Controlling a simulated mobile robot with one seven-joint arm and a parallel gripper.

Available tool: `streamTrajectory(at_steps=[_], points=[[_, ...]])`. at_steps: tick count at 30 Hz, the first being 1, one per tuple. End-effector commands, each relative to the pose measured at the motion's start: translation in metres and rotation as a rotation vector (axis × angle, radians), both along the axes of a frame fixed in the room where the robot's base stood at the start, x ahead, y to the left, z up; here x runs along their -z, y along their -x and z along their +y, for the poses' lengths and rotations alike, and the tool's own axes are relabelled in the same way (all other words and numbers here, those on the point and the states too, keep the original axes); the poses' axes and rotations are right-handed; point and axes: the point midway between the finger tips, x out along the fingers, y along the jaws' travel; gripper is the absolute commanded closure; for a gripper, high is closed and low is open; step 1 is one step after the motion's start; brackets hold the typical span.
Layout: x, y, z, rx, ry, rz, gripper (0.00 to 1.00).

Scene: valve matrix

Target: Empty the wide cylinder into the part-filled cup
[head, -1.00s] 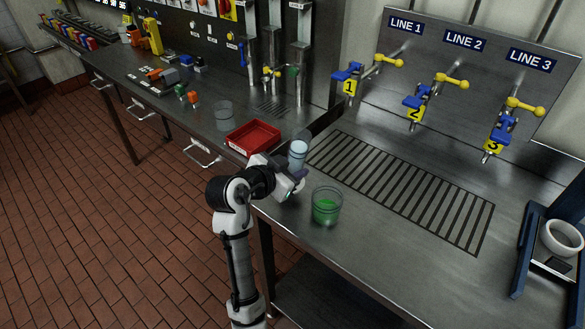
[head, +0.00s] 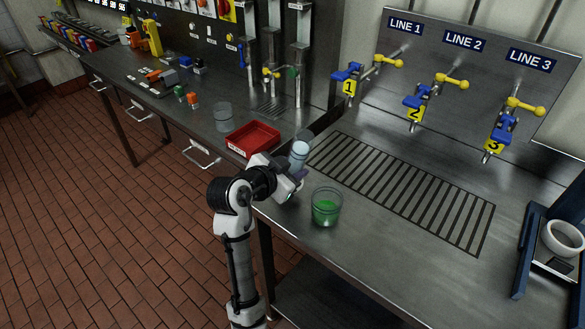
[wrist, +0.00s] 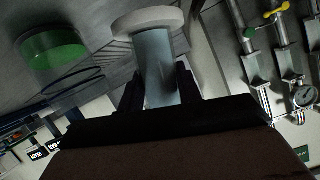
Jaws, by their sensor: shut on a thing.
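The wide cylinder (head: 299,151) is pale blue and see-through, and stands close to upright in my gripper (head: 296,174), left of the cup. In the wrist view the cylinder (wrist: 157,68) sits between my two dark fingers (wrist: 160,88), with its broad white foot beyond them. I cannot tell how much liquid it holds. The part-filled cup (head: 326,207) is clear with green liquid in it, and stands on the steel counter just right of my gripper. It also shows upside down in the wrist view (wrist: 55,52), apart from the cylinder.
A red tray (head: 252,138) and an empty-looking clear cup (head: 223,117) stand on the left counter. A slotted drain grate (head: 400,190) lies behind the cup, below three valved taps. A dark blue stand with a white cup (head: 563,238) is at far right. The counter's front is clear.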

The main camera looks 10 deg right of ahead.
Motion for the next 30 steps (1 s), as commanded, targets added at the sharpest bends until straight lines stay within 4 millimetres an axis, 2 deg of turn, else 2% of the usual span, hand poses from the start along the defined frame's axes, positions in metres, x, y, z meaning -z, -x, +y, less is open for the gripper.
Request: streamTrajectory(at_steps=[30], points=[[-0.0028,0.0008,-0.0005,0.000,-0.036,-0.048,0.95]])
